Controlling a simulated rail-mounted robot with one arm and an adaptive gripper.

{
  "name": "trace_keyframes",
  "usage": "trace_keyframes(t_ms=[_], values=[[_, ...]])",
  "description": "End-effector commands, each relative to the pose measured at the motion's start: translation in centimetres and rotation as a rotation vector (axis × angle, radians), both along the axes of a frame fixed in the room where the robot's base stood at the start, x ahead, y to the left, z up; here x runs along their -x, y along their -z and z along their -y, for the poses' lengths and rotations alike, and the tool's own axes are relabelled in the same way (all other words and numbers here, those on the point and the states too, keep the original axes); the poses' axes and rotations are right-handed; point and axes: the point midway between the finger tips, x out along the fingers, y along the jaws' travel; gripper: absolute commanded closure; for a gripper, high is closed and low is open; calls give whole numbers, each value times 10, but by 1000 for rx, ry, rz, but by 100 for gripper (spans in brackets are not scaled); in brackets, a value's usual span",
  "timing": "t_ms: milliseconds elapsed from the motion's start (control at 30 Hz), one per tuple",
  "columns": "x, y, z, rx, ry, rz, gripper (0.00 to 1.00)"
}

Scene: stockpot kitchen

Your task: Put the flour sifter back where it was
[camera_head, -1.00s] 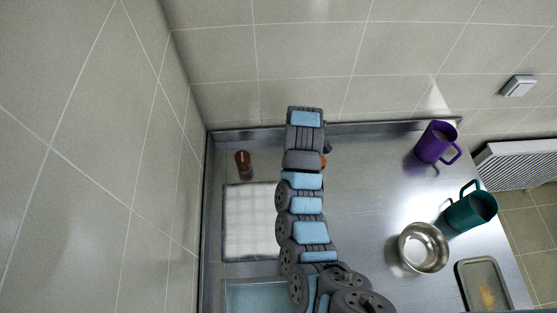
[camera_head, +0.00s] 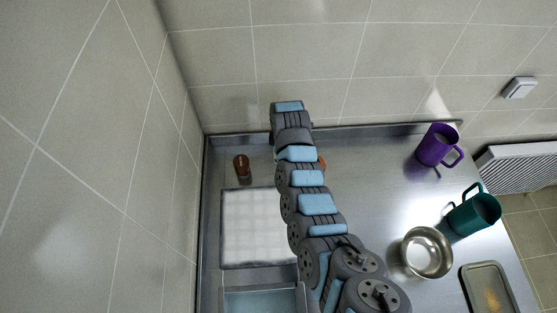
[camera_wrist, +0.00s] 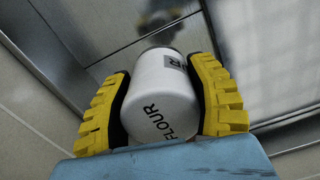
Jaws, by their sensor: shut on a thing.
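The flour sifter (camera_wrist: 150,100) is a white cylinder with black "FLOUR" lettering, seen close up in the wrist view. My gripper (camera_wrist: 160,95) is shut on it, with one yellow ridged finger on each side. A blue part of my gripper covers the near edge of the picture. Whether the sifter touches the metal counter or hangs above it, I cannot tell. In the head view my arm reaches over the back of the counter (camera_head: 370,190) and hides the gripper and the sifter.
A brown shaker-like object (camera_head: 241,165) stands back left, above a white board (camera_head: 245,235) and a sink (camera_head: 262,302). An orange thing (camera_head: 322,162) shows partly behind my arm. Purple jug (camera_head: 435,147), teal jug (camera_head: 474,212), steel bowl (camera_head: 426,254) and tray (camera_head: 489,290) stand right. The counter's middle is clear.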

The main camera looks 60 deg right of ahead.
Motion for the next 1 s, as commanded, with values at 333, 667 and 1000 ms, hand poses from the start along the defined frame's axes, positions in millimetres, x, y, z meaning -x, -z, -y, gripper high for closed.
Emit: trace_keyframes(t_ms=[333, 667, 1000], values=[[-11, 17, 6, 1, -3, -2, 81], [-19, 27, 10, 1, -5, -3, 81], [-22, 32, 11, -2, -3, -3, 81]])
